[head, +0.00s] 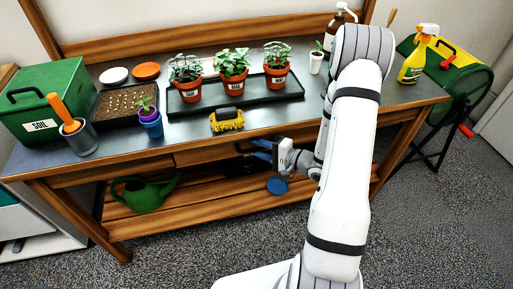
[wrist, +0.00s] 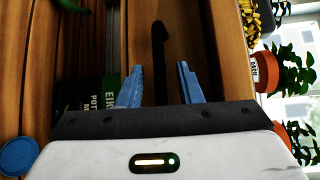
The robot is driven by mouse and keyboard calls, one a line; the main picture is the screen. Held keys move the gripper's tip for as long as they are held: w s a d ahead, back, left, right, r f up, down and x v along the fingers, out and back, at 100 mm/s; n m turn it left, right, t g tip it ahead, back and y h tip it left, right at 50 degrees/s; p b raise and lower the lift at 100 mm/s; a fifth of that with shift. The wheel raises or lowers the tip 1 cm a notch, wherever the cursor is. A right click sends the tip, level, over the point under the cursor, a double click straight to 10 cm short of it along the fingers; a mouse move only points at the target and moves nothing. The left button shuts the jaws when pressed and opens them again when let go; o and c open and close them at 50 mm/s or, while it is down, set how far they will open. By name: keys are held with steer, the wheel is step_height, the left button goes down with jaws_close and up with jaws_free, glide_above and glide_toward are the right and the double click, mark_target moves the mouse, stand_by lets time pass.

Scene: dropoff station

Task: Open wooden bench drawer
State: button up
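The wooden bench (head: 60,182) has a drawer front (head: 205,154) under its dark top, in the middle of its front side. The drawer looks shut. In the wrist view, turned on its side, the brown drawer front (wrist: 185,40) carries a dark, narrow handle (wrist: 158,40). My gripper (head: 262,150) is at the front of the bench, partly hiding the drawer's right part. In the wrist view its two blue fingers (wrist: 158,85) are apart, one on each side of the handle's line. Contact with the handle cannot be told.
A green watering can (head: 145,193) and a blue disc (head: 277,186) are on the lower slatted shelf. Floor in front is clear.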

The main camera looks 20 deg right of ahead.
steer(key=shift+w+a, duration=0.2)
steer(key=shift+c, duration=0.4)
jaws_close()
